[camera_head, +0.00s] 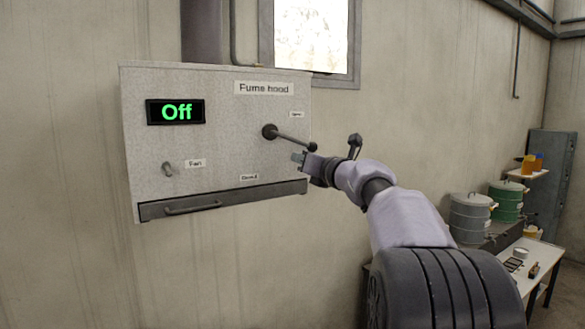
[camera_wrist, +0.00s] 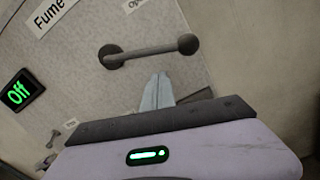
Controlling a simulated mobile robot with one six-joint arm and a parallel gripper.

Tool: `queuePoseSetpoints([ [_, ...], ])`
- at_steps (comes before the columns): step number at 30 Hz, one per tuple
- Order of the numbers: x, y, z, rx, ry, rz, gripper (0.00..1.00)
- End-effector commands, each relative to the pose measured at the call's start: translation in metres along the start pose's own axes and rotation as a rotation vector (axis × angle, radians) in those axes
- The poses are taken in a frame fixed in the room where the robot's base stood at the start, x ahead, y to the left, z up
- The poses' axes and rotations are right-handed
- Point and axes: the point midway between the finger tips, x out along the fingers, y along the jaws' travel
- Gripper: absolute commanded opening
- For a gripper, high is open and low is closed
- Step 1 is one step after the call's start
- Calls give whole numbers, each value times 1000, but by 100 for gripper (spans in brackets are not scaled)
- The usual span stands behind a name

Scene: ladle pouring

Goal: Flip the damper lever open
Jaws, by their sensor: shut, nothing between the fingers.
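The damper lever (camera_head: 291,138) is a dark rod on the front of the fume hood (camera_head: 222,140). It runs from a round pivot to a ball knob at its right end, tilted slightly down to the right, between an upper label and a lower label. In the wrist view the lever (camera_wrist: 150,53) crosses the top middle, with its knob at the right. My gripper (camera_head: 298,157) is shut and empty, just below the knob end of the lever.
The hood's display (camera_head: 176,112) reads "Off", and a small fan switch (camera_head: 168,169) sits below it. A drawer-like handle (camera_head: 193,208) runs along the hood's bottom edge. Drums (camera_head: 470,218) and a white table (camera_head: 530,262) stand at the right. The wall left of the hood is clear.

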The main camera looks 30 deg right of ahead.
Motion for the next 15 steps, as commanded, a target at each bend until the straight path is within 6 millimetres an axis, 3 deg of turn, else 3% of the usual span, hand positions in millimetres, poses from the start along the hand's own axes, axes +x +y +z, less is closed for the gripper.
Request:
queuePoseSetpoints([
  [1,2,-2,-25,1,2,2,0],
  [2,0,-1,-27,0,2,0,0],
  [9,-61,0,-18,-1,2,-2,0],
  [15,-90,0,-18,-1,4,-2,0],
])
